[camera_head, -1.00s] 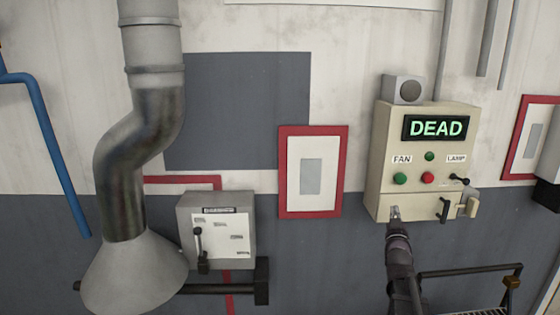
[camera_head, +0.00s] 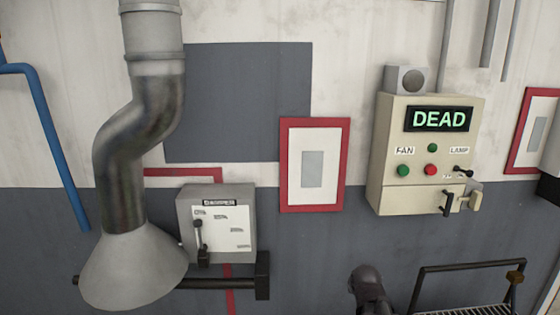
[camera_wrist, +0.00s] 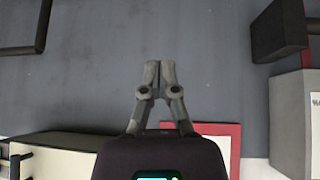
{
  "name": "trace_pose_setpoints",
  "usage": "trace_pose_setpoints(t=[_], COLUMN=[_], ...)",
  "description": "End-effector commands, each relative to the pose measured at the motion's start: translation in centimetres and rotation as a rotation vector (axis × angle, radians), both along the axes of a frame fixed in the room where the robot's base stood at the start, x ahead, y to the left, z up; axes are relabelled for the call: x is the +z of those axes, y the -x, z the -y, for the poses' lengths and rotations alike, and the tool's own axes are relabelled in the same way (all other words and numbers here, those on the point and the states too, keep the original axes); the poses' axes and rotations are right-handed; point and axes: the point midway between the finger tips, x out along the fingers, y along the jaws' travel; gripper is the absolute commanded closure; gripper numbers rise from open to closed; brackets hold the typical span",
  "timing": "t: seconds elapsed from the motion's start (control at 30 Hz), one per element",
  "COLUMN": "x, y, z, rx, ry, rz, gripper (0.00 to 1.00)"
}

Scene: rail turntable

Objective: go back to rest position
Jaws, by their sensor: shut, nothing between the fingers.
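My gripper (camera_wrist: 159,72) shows in the wrist view with its two fingertips together and nothing between them. It is in front of the grey lower wall, apart from everything else in view. In the head view only a dark part of my arm shows at the bottom, right of centre, and the fingers cannot be made out there. The cream control box (camera_head: 425,155) with the lit DEAD display (camera_head: 439,119) is on the wall above and to the right of my arm.
A grey damper box (camera_head: 228,238) with a lever is on the wall at left, beside a metal duct with a wide hood (camera_head: 135,272). A black rail (camera_head: 470,267) stands at lower right. Red-framed panels (camera_head: 312,165) hang on the wall.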

Motion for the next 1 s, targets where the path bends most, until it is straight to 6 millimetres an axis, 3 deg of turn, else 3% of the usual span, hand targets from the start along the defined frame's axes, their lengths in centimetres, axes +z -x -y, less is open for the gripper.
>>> trace_pose_setpoints(t=[0.2,0.5,0.7,1.0], x=[-3.3,-5.2,-5.4,-5.4], y=[6.1,13.2,14.8,14.9], z=[-3.0,-5.5,-6.0,-6.0], rx=[0.010,0.013,0.010,0.010], ry=[-0.040,-0.064,-0.067,-0.068], rz=[-0.269,-0.570,-0.642,-0.646], gripper=[1.00,1.00,1.00,1.00])
